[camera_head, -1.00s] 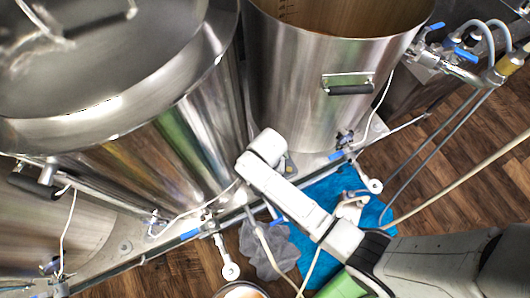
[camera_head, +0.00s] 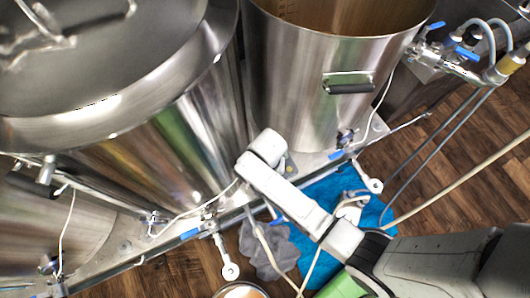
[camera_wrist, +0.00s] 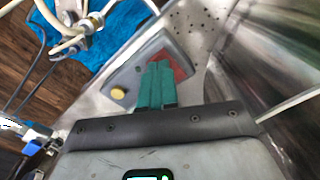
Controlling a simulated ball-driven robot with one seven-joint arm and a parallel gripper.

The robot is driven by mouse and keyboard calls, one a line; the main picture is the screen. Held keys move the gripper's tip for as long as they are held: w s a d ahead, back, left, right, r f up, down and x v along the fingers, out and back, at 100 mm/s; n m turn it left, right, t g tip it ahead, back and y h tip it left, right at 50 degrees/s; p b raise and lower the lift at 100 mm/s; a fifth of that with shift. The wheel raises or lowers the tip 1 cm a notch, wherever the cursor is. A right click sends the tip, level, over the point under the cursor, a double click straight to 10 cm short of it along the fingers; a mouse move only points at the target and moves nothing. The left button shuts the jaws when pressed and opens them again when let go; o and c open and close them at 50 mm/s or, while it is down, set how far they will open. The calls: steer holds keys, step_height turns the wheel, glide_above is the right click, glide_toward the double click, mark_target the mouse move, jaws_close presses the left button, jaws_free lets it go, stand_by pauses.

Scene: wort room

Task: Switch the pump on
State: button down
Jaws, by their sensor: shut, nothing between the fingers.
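A grey control box (camera_wrist: 128,75) sits on the metal frame in the wrist view. It has a red part (camera_wrist: 181,66) and a round yellow knob (camera_wrist: 118,93). My gripper (camera_wrist: 160,66) has green fingers, held together with nothing between them. The fingertips overlap the red part in the picture; I cannot tell whether they touch it. In the head view my arm covers the fingers, and only a sliver of the box (camera_head: 291,166) shows beside my wrist. A fitting with hoses, perhaps the pump (camera_head: 350,210), lies on a blue cloth.
Two large steel kettles (camera_head: 180,150) (camera_head: 300,100) stand close to my arm. A blue cloth (camera_head: 375,214) and a grey rag (camera_head: 268,250) lie low by the frame. Hoses (camera_head: 450,180) and blue-handled valves (camera_head: 465,52) are at the right. Wood floor shows at the right.

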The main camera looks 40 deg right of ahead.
steer(key=shift+f+b, duration=0.35)
steer(key=shift+f, duration=0.3)
steer(key=shift+r, duration=0.15)
step_height(320, 180, up, 6)
steer(key=p, duration=0.6)
